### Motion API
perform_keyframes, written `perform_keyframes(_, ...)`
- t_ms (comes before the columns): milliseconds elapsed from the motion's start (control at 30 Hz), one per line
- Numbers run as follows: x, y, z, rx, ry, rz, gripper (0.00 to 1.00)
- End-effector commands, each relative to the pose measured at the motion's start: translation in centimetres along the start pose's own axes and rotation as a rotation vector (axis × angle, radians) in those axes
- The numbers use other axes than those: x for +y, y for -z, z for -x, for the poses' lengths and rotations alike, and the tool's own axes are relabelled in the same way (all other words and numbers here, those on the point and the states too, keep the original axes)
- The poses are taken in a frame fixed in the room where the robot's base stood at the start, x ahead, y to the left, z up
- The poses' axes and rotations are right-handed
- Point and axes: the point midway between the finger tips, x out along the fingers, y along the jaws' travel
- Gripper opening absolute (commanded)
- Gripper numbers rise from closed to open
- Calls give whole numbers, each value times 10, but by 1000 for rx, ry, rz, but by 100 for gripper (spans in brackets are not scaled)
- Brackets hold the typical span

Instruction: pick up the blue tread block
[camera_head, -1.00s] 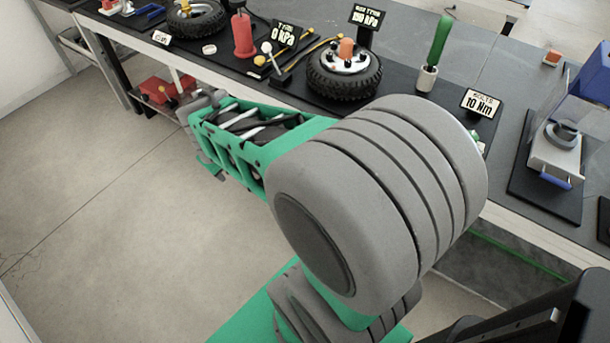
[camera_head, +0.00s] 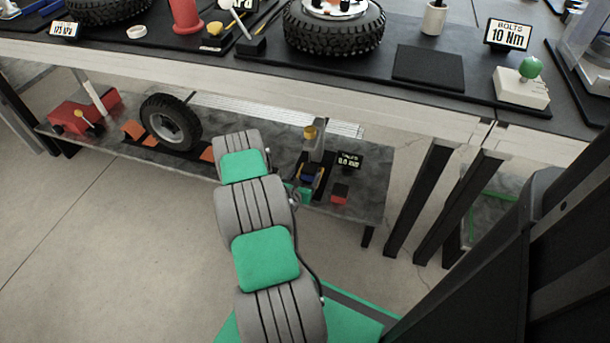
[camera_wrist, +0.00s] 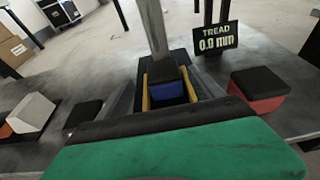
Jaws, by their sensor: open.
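The blue tread block (camera_wrist: 168,90) sits low at the foot of an upright grey column, on a dark base, with yellow strips on both sides of it. In the head view the blue block (camera_head: 312,173) shows small on the lower shelf (camera_head: 365,185). My gripper (camera_wrist: 169,95) is open, its grey fingers reaching forward to either side of the block. I cannot tell whether the fingers touch it. The near part of the block's surroundings is hidden behind my dark and green wrist. In the head view my arm hides most of the gripper.
A sign reading TREAD 0.0 mm (camera_wrist: 215,40) stands right of the column (camera_wrist: 153,28). A red block with a black top (camera_wrist: 258,90) lies to the right. A tyre (camera_head: 172,122), orange blocks and a red jack (camera_head: 85,108) are left on the shelf.

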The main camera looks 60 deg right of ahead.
Motion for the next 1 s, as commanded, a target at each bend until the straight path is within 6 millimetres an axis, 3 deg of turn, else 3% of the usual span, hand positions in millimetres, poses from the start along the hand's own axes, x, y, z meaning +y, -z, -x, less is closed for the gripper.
perform_keyframes(300,-7,1,-50,1,0,-5,76)
perform_keyframes(567,-6,-1,-53,3,0,-4,76)
perform_keyframes(1000,-6,-1,-52,3,0,-4,40)
